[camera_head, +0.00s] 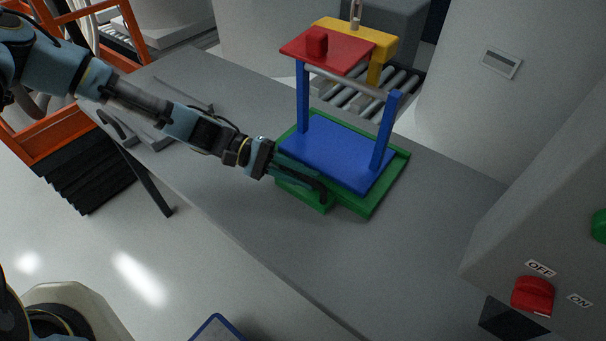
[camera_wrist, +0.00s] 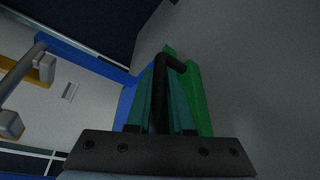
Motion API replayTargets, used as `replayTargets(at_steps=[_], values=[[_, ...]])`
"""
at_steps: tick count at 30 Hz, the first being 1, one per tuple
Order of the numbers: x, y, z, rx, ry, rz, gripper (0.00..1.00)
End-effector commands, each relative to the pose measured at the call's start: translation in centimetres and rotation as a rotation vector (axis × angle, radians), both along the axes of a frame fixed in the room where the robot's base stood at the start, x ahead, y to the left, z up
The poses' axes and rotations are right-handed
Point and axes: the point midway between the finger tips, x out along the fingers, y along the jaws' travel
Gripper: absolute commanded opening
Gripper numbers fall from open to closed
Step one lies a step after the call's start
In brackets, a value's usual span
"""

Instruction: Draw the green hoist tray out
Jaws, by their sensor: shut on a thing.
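The green hoist tray (camera_head: 362,204) lies on the grey table under the blue hoist frame (camera_head: 330,150). Its near green edge juts out past the blue base toward my gripper. My gripper (camera_head: 308,182) reaches in from the left, low over the tray's near left corner. Its teal fingers are shut on a black handle (camera_head: 322,190) there. In the wrist view the black handle (camera_wrist: 160,95) runs between the fingers of my gripper (camera_wrist: 162,80), with the green tray (camera_wrist: 197,95) just right of them. The part of the tray beneath the blue base is hidden.
A red top plate (camera_head: 335,55) sits on the blue posts, with a yellow block (camera_head: 360,38) behind it. A grey box with a red switch (camera_head: 533,294) stands at right. The grey table (camera_head: 245,215) is clear in front of the tray. An orange cart (camera_head: 45,150) stands at left.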

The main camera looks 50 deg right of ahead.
Motion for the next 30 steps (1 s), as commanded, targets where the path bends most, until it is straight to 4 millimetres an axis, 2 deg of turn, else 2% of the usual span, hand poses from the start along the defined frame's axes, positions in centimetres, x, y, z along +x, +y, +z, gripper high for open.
replayTargets(at_steps=[12,17,23,30], values=[[0.1,0.1,0.0,0.000,-0.001,0.000,0.00],[0.1,1.0,0.0,0.001,-0.001,0.002,0.00],[0.1,4.3,0.1,0.002,0.001,0.003,0.00],[0.1,9.7,0.1,0.004,0.001,0.005,0.00]])
